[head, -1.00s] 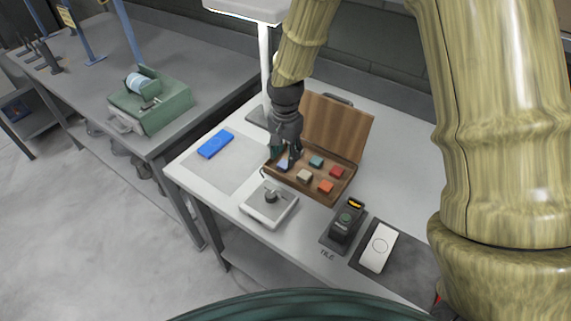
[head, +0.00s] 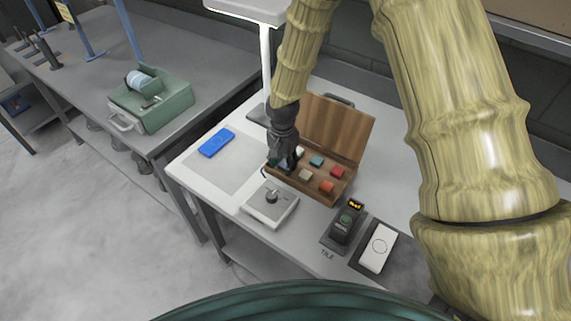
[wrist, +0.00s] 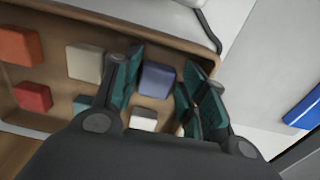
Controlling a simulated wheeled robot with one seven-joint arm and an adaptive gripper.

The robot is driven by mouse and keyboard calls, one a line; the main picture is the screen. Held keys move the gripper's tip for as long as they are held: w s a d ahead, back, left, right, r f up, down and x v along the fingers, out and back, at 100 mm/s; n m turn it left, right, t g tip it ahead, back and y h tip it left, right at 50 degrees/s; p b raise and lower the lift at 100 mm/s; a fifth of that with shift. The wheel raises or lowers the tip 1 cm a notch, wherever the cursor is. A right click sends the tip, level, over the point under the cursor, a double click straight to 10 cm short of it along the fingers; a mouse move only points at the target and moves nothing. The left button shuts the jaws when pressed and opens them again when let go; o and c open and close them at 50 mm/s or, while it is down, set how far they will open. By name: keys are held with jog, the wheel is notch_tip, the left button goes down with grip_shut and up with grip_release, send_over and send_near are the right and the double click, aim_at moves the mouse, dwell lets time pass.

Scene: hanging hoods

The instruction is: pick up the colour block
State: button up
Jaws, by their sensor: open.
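An open wooden case (head: 333,192) on the white table holds several small coloured blocks. In the wrist view, a blue-grey block (wrist: 157,80) sits in the case between the two teal finger pads of my open gripper (wrist: 162,74). The pads are on either side of it; I cannot tell whether either touches. In the head view my gripper (head: 284,160) is low over the case's left part and mostly hides that block. Other blocks are orange (wrist: 20,46), beige (wrist: 85,62), red (wrist: 33,97) and white (wrist: 143,119). A teal block (head: 316,161) is partly hidden in the wrist view.
The case's raised lid (head: 338,128) stands behind the blocks. A white device with a knob (head: 271,204) is in front. A blue box (head: 216,142) lies left. A dark meter (head: 345,222) and a white device (head: 378,247) are at right. A lamp post (head: 266,65) stands behind.

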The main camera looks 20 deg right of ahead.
jog(key=shift+s+r, duration=0.2)
jog(key=shift+s, duration=0.05)
jog(key=shift+c, duration=1)
jog(key=c, duration=0.3)
jog(key=shift+c, duration=1.4)
